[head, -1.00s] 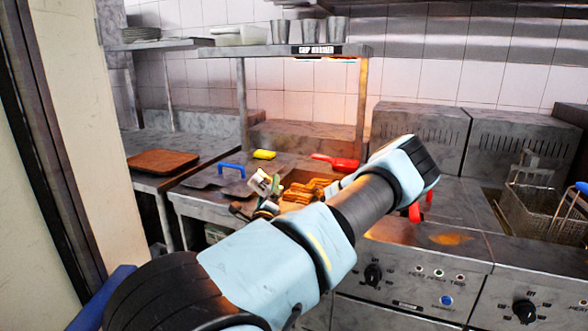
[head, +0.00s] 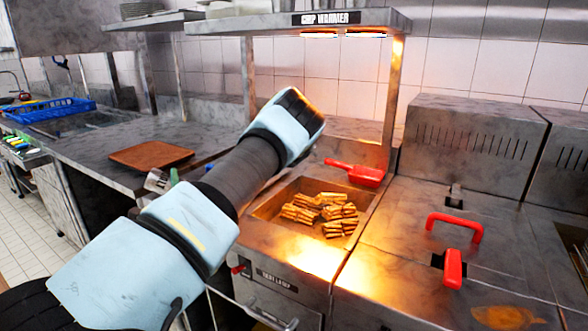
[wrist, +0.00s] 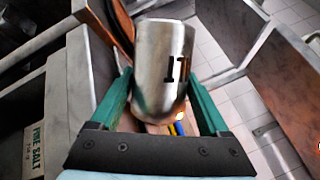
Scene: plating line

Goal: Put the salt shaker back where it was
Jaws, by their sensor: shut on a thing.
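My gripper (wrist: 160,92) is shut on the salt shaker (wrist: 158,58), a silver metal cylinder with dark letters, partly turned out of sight. Its green fingers press on both sides of it. In the head view the shaker (head: 157,181) shows as a small grey shape beside a green finger, left of my arm and in front of the counter with the brown board. My arm hides most of the gripper there. A box marked FINE SALT (wrist: 33,150) is at the lower left of the wrist view.
A brown board (head: 151,155) lies on the left steel counter (head: 95,150). A blue crate (head: 55,110) stands farther left. The chip warmer holds chips (head: 322,212), with a red scoop (head: 365,175) behind them. Tiled floor (head: 25,215) is open at the left.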

